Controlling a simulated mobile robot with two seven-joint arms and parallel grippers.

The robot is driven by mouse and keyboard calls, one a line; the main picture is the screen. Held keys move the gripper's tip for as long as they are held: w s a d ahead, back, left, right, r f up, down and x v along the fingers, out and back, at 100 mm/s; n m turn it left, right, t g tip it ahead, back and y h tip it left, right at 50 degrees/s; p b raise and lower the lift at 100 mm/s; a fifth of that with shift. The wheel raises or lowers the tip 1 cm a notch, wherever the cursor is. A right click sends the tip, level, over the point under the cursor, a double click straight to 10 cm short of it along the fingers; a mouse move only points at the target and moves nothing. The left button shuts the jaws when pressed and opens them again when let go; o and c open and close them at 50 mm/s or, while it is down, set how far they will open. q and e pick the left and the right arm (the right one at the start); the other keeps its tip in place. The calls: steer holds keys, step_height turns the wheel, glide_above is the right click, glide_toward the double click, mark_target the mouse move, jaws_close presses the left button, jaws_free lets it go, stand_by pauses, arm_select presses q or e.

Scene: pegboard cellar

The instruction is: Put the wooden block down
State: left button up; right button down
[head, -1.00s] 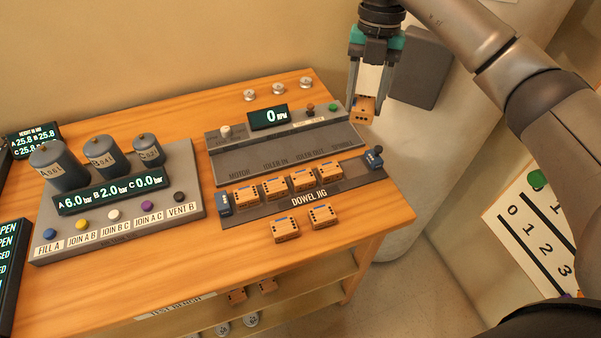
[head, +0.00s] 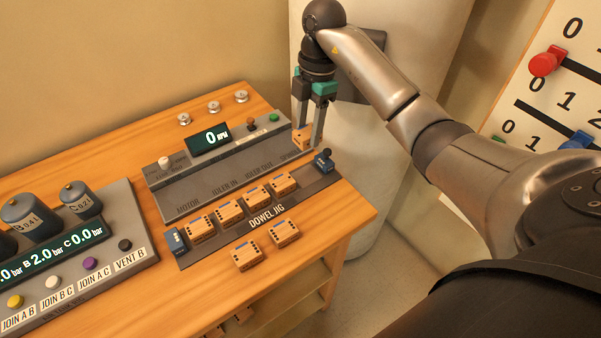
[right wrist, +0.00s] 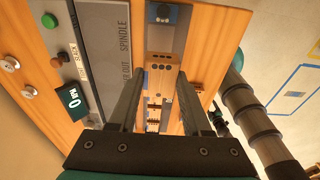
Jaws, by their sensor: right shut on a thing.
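My right gripper (head: 308,142) is shut on a wooden block (head: 301,138). In the head view the block hangs between the fingertips by the right end of the grey motor bench, behind the dark blue clamp. The fingers partly hide it, and I cannot tell whether it touches anything. In the right wrist view the two fingers (right wrist: 160,85) point down over the jig. The dowel jig (head: 222,244) holds a row of several similar blocks (head: 256,195) between a blue end stop (head: 175,241) and the blue clamp (head: 323,160). My left gripper is out of view.
Two loose blocks (head: 246,257) (head: 284,232) lie on the wooden bench (head: 345,215) in front of the jig. A grey panel with a 0 RPM display (head: 208,139) stands behind it. A pressure panel with buttons (head: 90,263) is at the left. The bench's right front corner is clear.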

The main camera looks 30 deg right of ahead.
glide_above(305, 177)
steer(key=f, duration=0.7)
steer(key=shift+w+d+f+b, duration=0.1)
steer(key=shift+d+f+b, duration=0.05)
steer(key=shift+d+b, duration=0.15)
steer(key=shift+f+b, duration=0.4)
steer(key=shift+f, duration=1.7)
steer(key=shift+f, duration=0.1)
steer(key=shift+c, duration=1.7)
jaws_free()
steer(key=r, duration=0.4)
steer(key=d+r+p, duration=0.1)
steer(key=r, duration=0.3)
steer(key=r+p, duration=0.1)
steer(key=r, duration=0.3)
steer(key=shift+d+r, duration=0.1)
steer(key=shift+d, duration=0.15)
